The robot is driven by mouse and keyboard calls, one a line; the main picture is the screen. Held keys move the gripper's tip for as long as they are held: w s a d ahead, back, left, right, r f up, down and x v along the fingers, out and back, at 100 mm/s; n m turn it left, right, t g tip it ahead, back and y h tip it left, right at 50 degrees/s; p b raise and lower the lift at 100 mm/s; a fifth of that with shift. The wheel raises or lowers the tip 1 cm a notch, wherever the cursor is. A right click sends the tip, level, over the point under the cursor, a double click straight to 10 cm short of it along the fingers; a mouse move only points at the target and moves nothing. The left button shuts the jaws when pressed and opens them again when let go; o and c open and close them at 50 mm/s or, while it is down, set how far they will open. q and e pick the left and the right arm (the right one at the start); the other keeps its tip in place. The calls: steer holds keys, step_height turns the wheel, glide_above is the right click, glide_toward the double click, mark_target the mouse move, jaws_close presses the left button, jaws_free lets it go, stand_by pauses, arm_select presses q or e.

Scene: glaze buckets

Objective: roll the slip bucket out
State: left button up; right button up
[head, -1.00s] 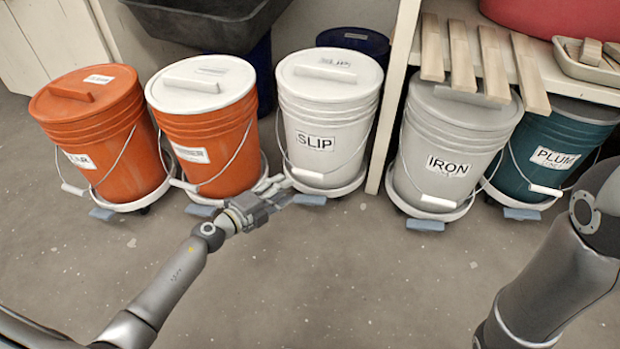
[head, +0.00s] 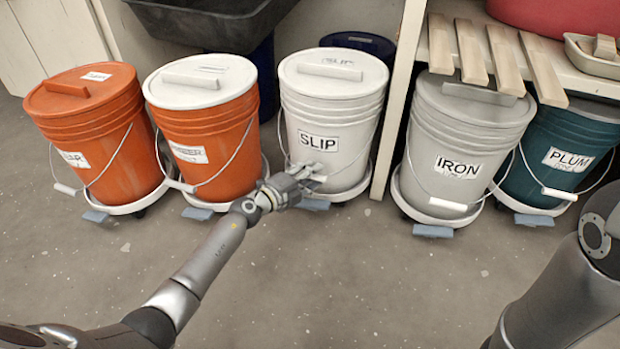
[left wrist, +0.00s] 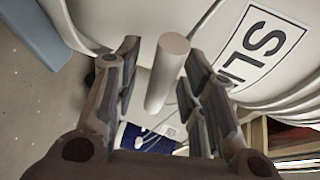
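The slip bucket (head: 329,115) is white with a white lid and a SLIP label (head: 318,141). It stands on a round white wheeled base (head: 350,192) with a blue-grey tab (head: 316,204) in front. My left gripper (head: 314,178) is at the bucket's lower front, covering the handle grip in the head view. In the left wrist view, the white handle grip (left wrist: 167,72) sits between the two spread fingers (left wrist: 160,85), with gaps visible on both sides. The SLIP label also shows there (left wrist: 265,46). My right gripper is out of view; only its arm shows at the right.
Two orange buckets (head: 95,125) (head: 207,125) stand to the left. The grey IRON bucket (head: 465,130) and teal PLUM bucket (head: 565,135) stand to the right. A shelf post (head: 396,100) rises close to the slip bucket's right side. The floor in front (head: 380,280) is clear.

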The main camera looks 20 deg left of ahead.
arm_select(q)
jaws_close()
steer(key=shift+s, duration=0.1)
stand_by(0.3)
